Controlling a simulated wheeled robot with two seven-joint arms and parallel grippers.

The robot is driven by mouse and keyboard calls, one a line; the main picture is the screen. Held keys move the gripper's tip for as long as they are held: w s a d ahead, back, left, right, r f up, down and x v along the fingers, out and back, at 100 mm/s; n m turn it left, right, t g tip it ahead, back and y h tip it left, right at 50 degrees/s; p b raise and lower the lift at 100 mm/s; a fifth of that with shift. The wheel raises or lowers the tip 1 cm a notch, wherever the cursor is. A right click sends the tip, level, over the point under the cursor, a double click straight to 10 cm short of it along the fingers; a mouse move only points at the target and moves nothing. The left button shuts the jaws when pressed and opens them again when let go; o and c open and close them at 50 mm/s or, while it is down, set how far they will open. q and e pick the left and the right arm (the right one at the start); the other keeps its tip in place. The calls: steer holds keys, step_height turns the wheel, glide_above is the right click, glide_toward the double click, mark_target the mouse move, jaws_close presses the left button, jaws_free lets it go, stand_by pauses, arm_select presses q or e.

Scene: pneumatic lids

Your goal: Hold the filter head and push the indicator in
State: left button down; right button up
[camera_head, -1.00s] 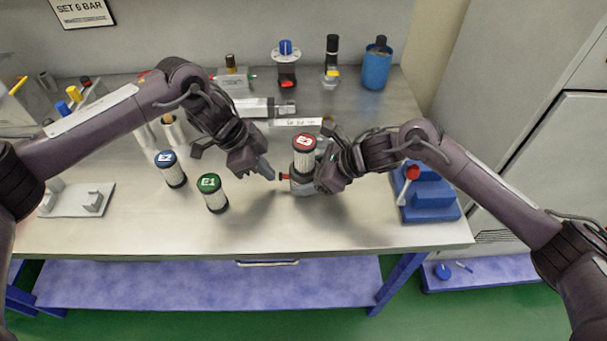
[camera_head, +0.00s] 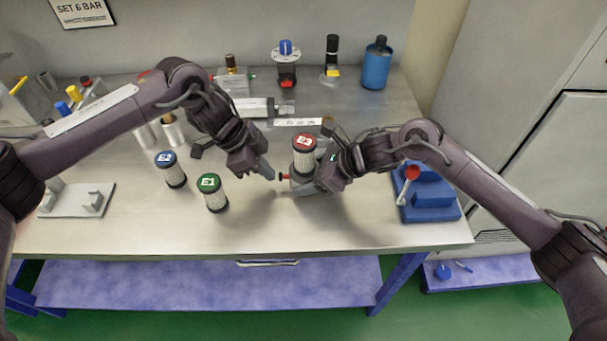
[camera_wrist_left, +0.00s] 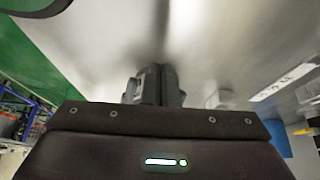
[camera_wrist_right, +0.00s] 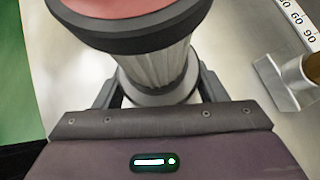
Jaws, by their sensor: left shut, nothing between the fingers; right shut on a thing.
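The filter head (camera_head: 300,187) is a grey block on the bench under a clear pleated element with a red cap marked E3 (camera_head: 304,140). A small red-tipped indicator (camera_head: 284,177) sticks out of its left side. My right gripper (camera_head: 318,182) is shut on the filter head from the right; in the right wrist view the gripper (camera_wrist_right: 158,95) has its fingers on both sides of the body below the pleated element. My left gripper (camera_head: 269,174) is shut and empty, its tips just left of the indicator. The left wrist view shows the closed fingers (camera_wrist_left: 155,82) but no clear indicator.
Cartridges E1 (camera_head: 212,192) and E2 (camera_head: 170,169) stand upright left of the grippers. A blue stand (camera_head: 430,200) with a red-topped part is at the right. A scale strip (camera_head: 298,122) lies behind. The front bench is clear.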

arm_select(q)
steer(key=shift+d, duration=1)
arm_select(e)
steer(key=shift+f, duration=0.2)
steer(key=shift+d, duration=0.1)
arm_select(q)
steer(key=shift+a+r, duration=1.5)
steer(key=shift+a, duration=0.3)
steer(key=v, duration=1.2)
